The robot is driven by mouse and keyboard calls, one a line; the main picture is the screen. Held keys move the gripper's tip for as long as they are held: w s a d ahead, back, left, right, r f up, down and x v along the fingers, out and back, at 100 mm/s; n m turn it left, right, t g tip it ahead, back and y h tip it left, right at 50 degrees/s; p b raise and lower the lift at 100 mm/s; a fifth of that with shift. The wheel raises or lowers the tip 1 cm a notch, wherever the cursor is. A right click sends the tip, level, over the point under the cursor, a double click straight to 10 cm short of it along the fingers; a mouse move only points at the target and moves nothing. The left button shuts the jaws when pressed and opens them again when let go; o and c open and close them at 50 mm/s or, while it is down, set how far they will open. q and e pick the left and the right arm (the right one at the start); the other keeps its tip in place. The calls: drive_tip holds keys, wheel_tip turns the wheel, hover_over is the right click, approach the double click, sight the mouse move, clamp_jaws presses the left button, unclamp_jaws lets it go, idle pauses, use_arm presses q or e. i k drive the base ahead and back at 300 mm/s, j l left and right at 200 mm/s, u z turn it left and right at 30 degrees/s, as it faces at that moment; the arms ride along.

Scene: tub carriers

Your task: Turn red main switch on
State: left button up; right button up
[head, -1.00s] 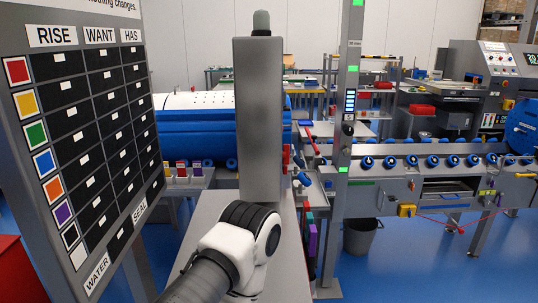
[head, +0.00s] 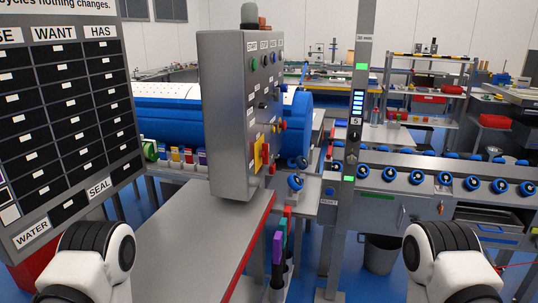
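A grey control cabinet (head: 224,115) stands in the middle of the head view, its panel seen at a slant on its right side. Low on that panel is a yellow plate (head: 257,158) with a red rotary handle (head: 265,152), which looks like the red main switch. The handle's exact angle is hard to tell. Neither gripper shows; only my white and black arm links come in at the bottom left and bottom right, both apart from the cabinet in the picture.
A grey red-edged counter (head: 205,245) runs in front of the cabinet. A board with a grid (head: 70,110) stands at the left. A grey post (head: 357,110) rises right of the cabinet, before a roller line (head: 400,178). Blue floor shows between the counter and the bin (head: 380,254).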

sight(264, 153)
drive_tip(key=i+l+u, duration=0.1)
drive_tip(key=u, duration=0.4)
drive_tip(key=l+u, duration=0.2)
drive_tip(key=u, duration=0.25)
drive_tip(key=i+l+u, duration=0.2)
drive_tip(key=l, duration=0.45)
drive_tip(key=k+l+u, duration=0.2)
drive_tip(key=l, duration=0.4)
drive_tip(key=i+l+u, duration=0.2)
drive_tip(key=l, duration=0.5)
drive_tip(key=k+l+u, duration=0.2)
drive_tip(key=l, duration=0.4)
drive_tip(key=l+u, duration=0.2)
drive_tip(key=l, duration=0.45)
drive_tip(key=k, duration=0.05)
